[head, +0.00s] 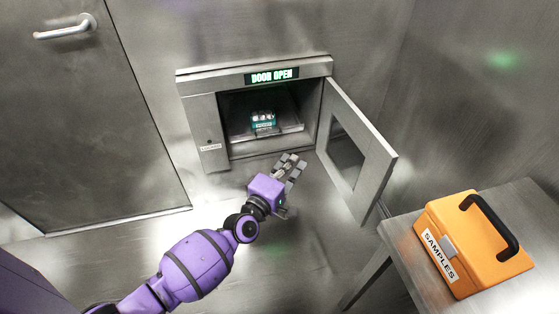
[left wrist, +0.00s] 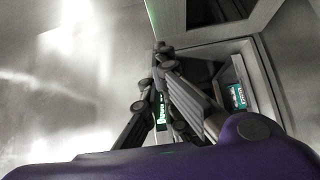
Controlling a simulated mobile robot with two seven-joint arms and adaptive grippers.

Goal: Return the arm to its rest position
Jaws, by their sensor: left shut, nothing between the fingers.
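My left arm, purple with dark joints, reaches in from the lower left of the head view. My left gripper (head: 291,165) is in front of and below the open wall chamber, near the lower edge of its door. Its fingers are shut and empty; they also show in the left wrist view (left wrist: 160,62). They appear apart from the chamber and door. A teal rack with pale vials (head: 263,122) sits inside the chamber on a tray; it also shows in the left wrist view (left wrist: 237,96). My right gripper is out of view.
The chamber (head: 204,135) has a lit "DOOR OPEN" sign. Its windowed door (head: 375,190) swings out to the right. An orange SAMPLES case (head: 440,235) stands on a metal table (head: 400,245) at the lower right. A metal door (head: 90,120) is at left. The floor between is clear.

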